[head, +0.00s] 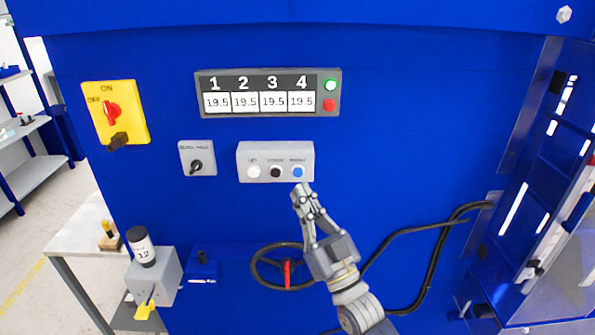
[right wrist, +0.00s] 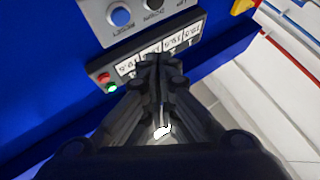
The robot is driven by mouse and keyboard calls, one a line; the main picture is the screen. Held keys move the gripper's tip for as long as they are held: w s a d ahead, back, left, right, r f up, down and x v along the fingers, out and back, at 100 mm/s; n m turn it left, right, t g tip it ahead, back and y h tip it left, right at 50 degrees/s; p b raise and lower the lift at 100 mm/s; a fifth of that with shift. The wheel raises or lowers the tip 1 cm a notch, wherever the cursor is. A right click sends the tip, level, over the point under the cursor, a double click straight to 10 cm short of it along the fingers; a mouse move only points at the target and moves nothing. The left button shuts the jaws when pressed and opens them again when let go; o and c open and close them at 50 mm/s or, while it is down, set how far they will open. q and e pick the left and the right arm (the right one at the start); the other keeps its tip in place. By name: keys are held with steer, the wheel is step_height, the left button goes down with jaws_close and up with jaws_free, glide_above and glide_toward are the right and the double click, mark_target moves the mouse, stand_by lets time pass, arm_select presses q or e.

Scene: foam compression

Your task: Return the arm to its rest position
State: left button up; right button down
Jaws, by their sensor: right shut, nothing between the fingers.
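My right gripper (head: 302,192) is shut and empty. In the head view its fingertips are just below the grey button box (head: 244,150), near the blue button (head: 298,172) at the box's right end. I cannot tell whether the fingertips touch anything. In the right wrist view the closed fingers (right wrist: 158,62) point toward the display panel, and the blue button (right wrist: 121,17) shows above and left of them, apart from the tips. My left gripper is out of the head view.
The blue machine panel carries a four-number display (head: 270,93), a yellow switch plate (head: 128,128), a small knob box (head: 185,157) and a handwheel (head: 268,262). Black cables (head: 436,250) run at the right. A white table (head: 75,232) and shelves (head: 28,125) stand at left.

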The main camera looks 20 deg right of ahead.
stand_by(0.5)
step_height(320, 180, down, 38)
steer(key=d+m+g+h+b, duration=0.15)
steer(key=g+h, duration=0.25)
steer(key=g, duration=0.4)
steer(key=s+d+f+g+b, duration=0.1)
steer(key=s+f+g, duration=0.1)
steer(key=s+f, duration=0.35)
steer(key=s+f+g+h+b, duration=0.1)
steer(key=s+f+g, duration=0.15)
steer(key=f, duration=0.65)
steer(key=s+d+f+g, duration=0.1)
steer(key=s+f+g, duration=0.1)
steer(key=s+f, duration=0.45)
steer(key=s+d+f+g, duration=0.1)
steer(key=s+f+g, duration=0.2)
steer(key=s+f, duration=0.3)
steer(key=s+d+f+g+h+b, duration=0.1)
steer(key=s+f+g, duration=0.2)
steer(key=s+f, duration=0.4)
steer(key=s+d+f+g+b, duration=0.1)
steer(key=s+f+g, duration=0.2)
steer(key=s, duration=1.7)
step_height(320, 180, down, 4)
steer(key=shift+f+n+h, duration=0.1)
steer(key=shift+n+h, duration=0.2)
steer(key=shift+n, duration=0.05)
